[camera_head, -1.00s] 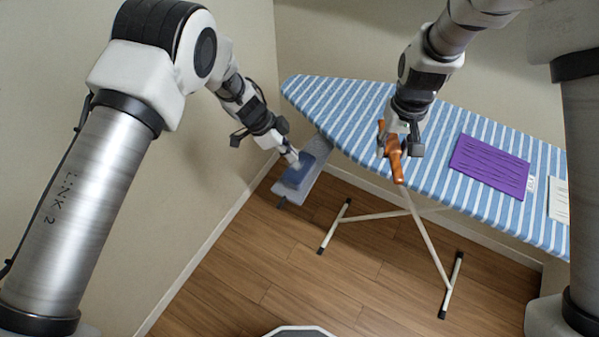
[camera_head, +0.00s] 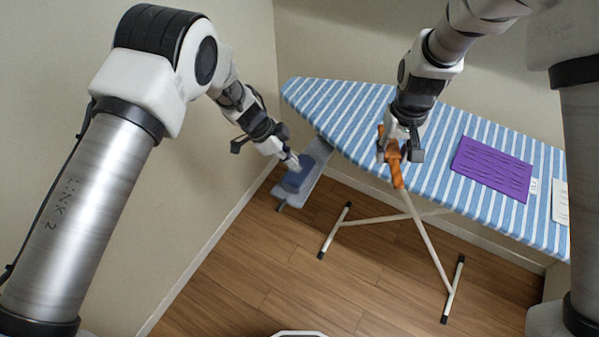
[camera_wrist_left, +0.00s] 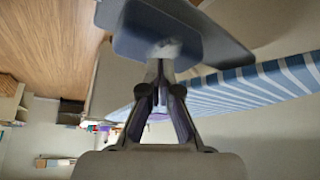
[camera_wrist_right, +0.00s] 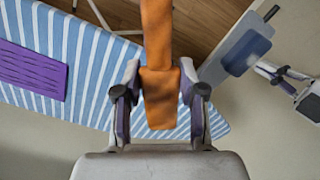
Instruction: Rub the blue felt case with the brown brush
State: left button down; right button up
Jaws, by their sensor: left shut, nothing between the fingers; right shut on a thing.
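The blue felt case (camera_head: 297,181) lies on a grey platform at the left end of the ironing board. It also shows in the left wrist view (camera_wrist_left: 140,32) and at the upper right of the right wrist view (camera_wrist_right: 246,52). My left gripper (camera_head: 296,163) is shut and empty, with its fingertips at the case; whether they touch it I cannot tell. The brown brush (camera_head: 393,163) hangs in my right gripper (camera_head: 398,148), which is shut on it above the board's near edge. In the right wrist view the brush (camera_wrist_right: 157,40) points away between the fingers.
The blue-striped ironing board (camera_head: 345,110) stands on white legs (camera_head: 432,255). A purple ridged mat (camera_head: 492,170) and a white card (camera_head: 560,202) lie on its right part. The grey platform (camera_head: 293,199) juts out below the board's left end. Wooden floor is open in front.

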aim_at(288, 168)
pick_arm(q)
jog(key=shift+f+b, duration=0.45)
jog(key=shift+f, duration=0.25)
pick_arm(e)
jog(key=shift+f, duration=0.5)
